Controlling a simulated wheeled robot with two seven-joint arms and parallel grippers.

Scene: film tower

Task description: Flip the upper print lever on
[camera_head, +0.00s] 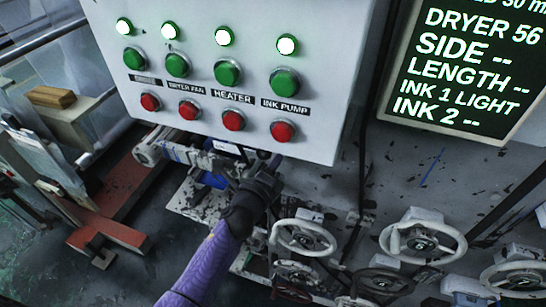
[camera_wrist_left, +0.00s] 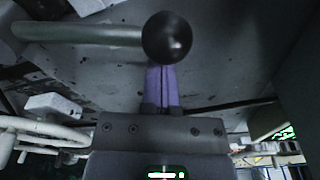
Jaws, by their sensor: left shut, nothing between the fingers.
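In the left wrist view a lever with a pale rod (camera_wrist_left: 85,32) and a round black knob (camera_wrist_left: 167,38) lies across the top, the knob at its right end. I cannot tell from these frames whether it is the upper print lever. My left gripper (camera_wrist_left: 162,70) has its purple fingers together, empty, with the tips close to the knob in the picture. Whether they touch it I cannot tell. In the head view my left gripper (camera_head: 265,170) is just below the control box, and its tips are hard to make out. My right gripper is not in view.
The white control box (camera_head: 330,135) has lit lamps, green buttons and red buttons, and overhangs my left gripper. Several handwheels (camera_head: 305,237) stand to the right of my forearm. A dark display board (camera_head: 470,70) is at upper right. A red rail (camera_head: 110,230) lies at left.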

